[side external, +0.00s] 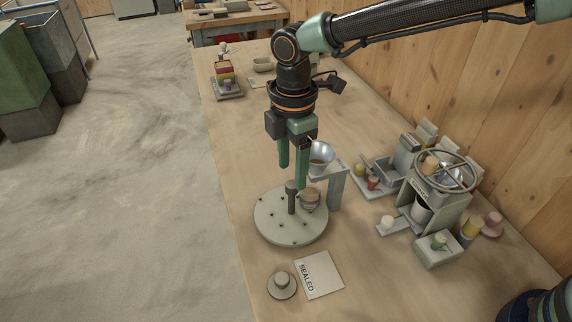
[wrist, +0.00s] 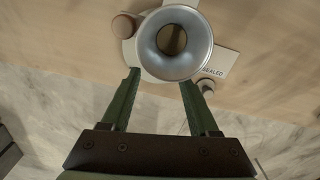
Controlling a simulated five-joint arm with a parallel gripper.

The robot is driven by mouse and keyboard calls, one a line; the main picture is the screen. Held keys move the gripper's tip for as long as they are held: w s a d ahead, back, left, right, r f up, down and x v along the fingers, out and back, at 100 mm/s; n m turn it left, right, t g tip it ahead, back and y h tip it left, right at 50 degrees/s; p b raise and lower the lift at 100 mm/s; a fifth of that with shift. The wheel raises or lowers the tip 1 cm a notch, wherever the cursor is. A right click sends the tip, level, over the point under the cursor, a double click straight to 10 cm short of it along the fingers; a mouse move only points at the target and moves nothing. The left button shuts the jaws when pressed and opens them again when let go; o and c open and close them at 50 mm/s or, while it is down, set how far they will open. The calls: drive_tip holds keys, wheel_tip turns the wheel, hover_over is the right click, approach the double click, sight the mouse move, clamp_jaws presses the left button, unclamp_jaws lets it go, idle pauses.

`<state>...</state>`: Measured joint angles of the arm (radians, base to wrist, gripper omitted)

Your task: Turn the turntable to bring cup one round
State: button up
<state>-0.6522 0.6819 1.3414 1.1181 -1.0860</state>
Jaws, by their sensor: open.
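In the wrist view the fingers (wrist: 160,87) are apart, and the funnel hides most of the disc.
A metal funnel (side external: 322,153) on a grey stand (side external: 336,188) is right beside my gripper. A SEALED card (side external: 319,275) and a round knobbed lid (side external: 282,284) lie in front. A mixer (side external: 437,190) with small parts stands right. The bench left of the turntable is narrow.

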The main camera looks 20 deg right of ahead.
sight(290, 184)
wheel_tip(290, 184, up, 8)
drive_tip(key=shift+r, duration=0.15)
idle(0.4)
wheel_tip(290, 184, down, 12)
drive_tip(key=m, duration=0.7)
drive_tip(key=shift+a+r, duration=0.15)
clamp_jaws()
drive_tip(key=shift+r, duration=0.1)
idle(1.4)
